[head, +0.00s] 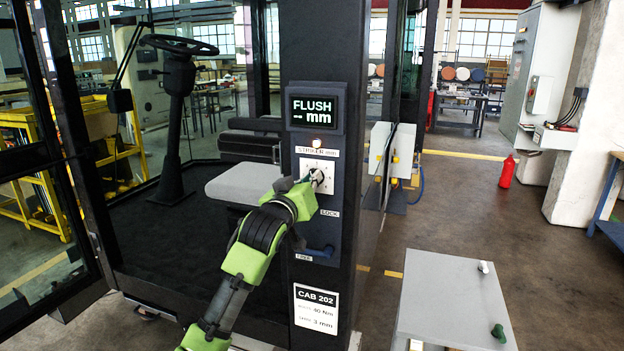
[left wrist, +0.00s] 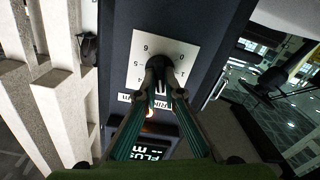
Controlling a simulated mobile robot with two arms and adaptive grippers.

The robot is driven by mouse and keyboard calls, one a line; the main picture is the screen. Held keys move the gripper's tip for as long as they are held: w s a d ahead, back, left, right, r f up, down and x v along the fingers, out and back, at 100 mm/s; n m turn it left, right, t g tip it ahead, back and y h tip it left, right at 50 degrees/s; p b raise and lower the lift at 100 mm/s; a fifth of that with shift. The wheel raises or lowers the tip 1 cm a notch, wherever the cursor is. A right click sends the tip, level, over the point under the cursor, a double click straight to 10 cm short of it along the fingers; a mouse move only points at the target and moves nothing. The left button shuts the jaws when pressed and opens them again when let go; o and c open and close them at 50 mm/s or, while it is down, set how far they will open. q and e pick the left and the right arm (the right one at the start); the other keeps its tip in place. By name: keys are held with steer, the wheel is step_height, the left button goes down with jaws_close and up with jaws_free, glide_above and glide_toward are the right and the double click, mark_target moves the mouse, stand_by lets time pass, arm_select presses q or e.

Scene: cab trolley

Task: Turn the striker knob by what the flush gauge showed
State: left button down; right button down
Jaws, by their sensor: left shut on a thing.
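The striker knob (left wrist: 160,66) is dark and sits on a white numbered dial plate (left wrist: 143,52), which looks upside down in the left wrist view. In the head view the dial plate (head: 328,168) is on the dark cab post, under the STRIKER label. My left gripper (head: 311,181) is shut on the knob, fingers on either side of it in the left wrist view (left wrist: 163,86). The knob's pointer is hidden by the fingers. The flush gauge display (head: 314,112) reads FLUSH and mm, with only small marks where a number would be. My right gripper is out of view.
A blue lever (head: 318,251) sits below the dial between LOCK and FREE labels. A CAB 202 card (head: 316,309) is lower on the post. A grey table (head: 450,300) stands front right. A red extinguisher (head: 507,171) stands on open floor behind it.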

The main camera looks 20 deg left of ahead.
arm_select(q)
steer(key=n+p, duration=0.1)
steer(key=n, duration=0.4)
steer(key=shift+a+p, duration=0.1)
steer(key=shift+p, duration=0.3)
steer(key=shift+f, duration=0.1)
steer(key=c, duration=2.2)
jaws_free()
steer(key=shift+o, duration=0.2)
steer(key=s, duration=1.2)
steer(key=shift+a, duration=0.25)
